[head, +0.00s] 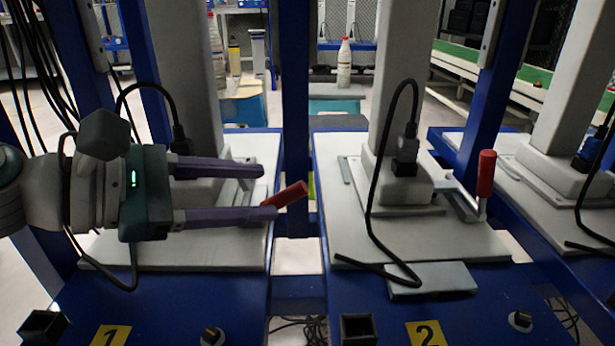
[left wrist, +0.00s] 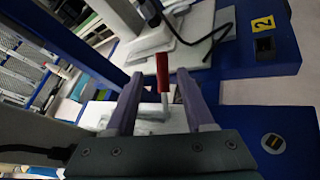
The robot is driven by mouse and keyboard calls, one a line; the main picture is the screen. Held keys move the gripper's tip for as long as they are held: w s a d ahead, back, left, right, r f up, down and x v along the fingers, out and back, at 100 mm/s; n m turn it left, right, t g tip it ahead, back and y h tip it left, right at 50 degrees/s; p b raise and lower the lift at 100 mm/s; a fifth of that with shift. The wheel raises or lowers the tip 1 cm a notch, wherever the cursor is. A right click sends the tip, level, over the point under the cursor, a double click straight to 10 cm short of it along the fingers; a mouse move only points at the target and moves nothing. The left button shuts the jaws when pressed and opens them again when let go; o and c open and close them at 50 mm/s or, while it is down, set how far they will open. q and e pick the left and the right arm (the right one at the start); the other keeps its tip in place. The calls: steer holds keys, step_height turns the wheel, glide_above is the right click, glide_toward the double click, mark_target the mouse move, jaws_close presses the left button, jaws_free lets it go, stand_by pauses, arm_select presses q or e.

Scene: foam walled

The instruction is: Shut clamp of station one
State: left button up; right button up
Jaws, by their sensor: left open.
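The clamp of station one has a red handle (head: 289,194) that leans up to the right at the right edge of station one's pale plate (head: 190,258). My left gripper (head: 269,191) comes in from the left, open, with its two purple fingers pointing right toward the handle. In the left wrist view, the red handle (left wrist: 162,73) stands between the two fingers (left wrist: 159,75), with a gap on each side. Its metal arm (left wrist: 150,110) shows below it. In the head view the fingers partly hide the clamp's lower parts. My right gripper is not in view.
Station two, with its yellow label (head: 425,334), stands to the right; its clamp has an upright red handle (head: 486,172). A blue post (head: 296,110) rises between the stations. A black cable (head: 370,215) loops over station two. A grey column (head: 186,75) stands behind my left gripper.

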arm_select(q)
steer(key=b+x, duration=0.6)
steer(key=x, duration=0.3)
steer(key=shift+d, duration=0.15)
steer(key=shift+s, duration=0.15)
jaws_close()
stand_by(1.0)
